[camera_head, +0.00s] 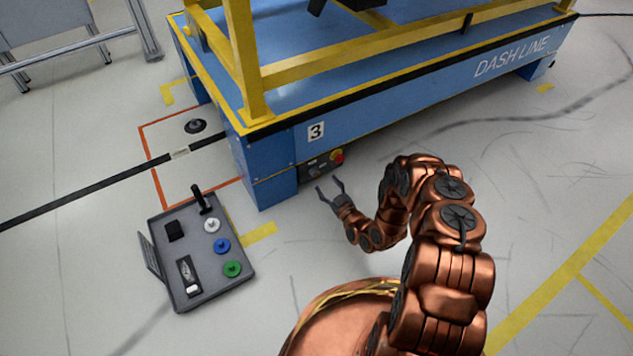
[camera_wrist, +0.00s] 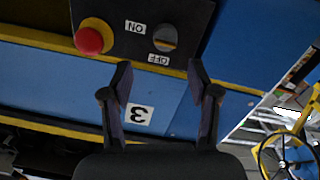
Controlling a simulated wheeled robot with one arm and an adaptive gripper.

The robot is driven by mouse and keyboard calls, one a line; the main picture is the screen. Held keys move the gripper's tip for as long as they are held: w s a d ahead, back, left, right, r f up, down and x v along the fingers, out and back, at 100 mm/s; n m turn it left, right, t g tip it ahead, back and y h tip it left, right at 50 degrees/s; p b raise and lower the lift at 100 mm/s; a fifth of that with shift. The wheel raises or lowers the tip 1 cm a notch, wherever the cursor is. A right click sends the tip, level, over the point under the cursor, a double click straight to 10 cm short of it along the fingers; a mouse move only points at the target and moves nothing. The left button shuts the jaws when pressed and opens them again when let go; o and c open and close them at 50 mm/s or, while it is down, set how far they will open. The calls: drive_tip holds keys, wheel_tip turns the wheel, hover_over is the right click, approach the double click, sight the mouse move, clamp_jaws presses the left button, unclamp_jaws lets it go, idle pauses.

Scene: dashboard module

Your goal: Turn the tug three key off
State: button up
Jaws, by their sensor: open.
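The tug marked 3 (camera_head: 316,131) is a blue platform with yellow edging in the head view. Its black control panel (camera_head: 314,166) is on the low side face. I cannot tell which label the switch points to. A red button on a yellow collar (camera_wrist: 89,41) is to its left. My gripper (camera_head: 329,186) is open and empty, apart from the panel; its fingers (camera_wrist: 160,65) frame the switch's area.
A grey case (camera_head: 240,262) with coloured buttons and a lever lies open on the floor at left. Yellow rails (camera_head: 330,67) stand on the tug. A metal-legged grey table (camera_head: 45,25) is at the far left. The floor right of my arm is clear.

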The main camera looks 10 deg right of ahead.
sight(316, 174)
drive_tip(key=shift+t, duration=0.3)
drive_tip(key=shift+a+f+b+x, duration=0.15)
drive_tip(key=shift+b+x, duration=0.3)
drive_tip(key=shift+x, duration=0.75)
drive_tip(key=shift+a+f+b+x, duration=0.15)
drive_tip(key=shift+b+x, duration=0.3)
drive_tip(key=shift+x, duration=0.75)
drive_tip(key=shift+a+f+b+x, duration=0.15)
drive_tip(key=shift+b+x, duration=0.3)
drive_tip(key=shift+x, duration=0.7)
drive_tip(key=shift+d, duration=0.1)
drive_tip(key=shift+c, duration=0.4)
clamp_jaws()
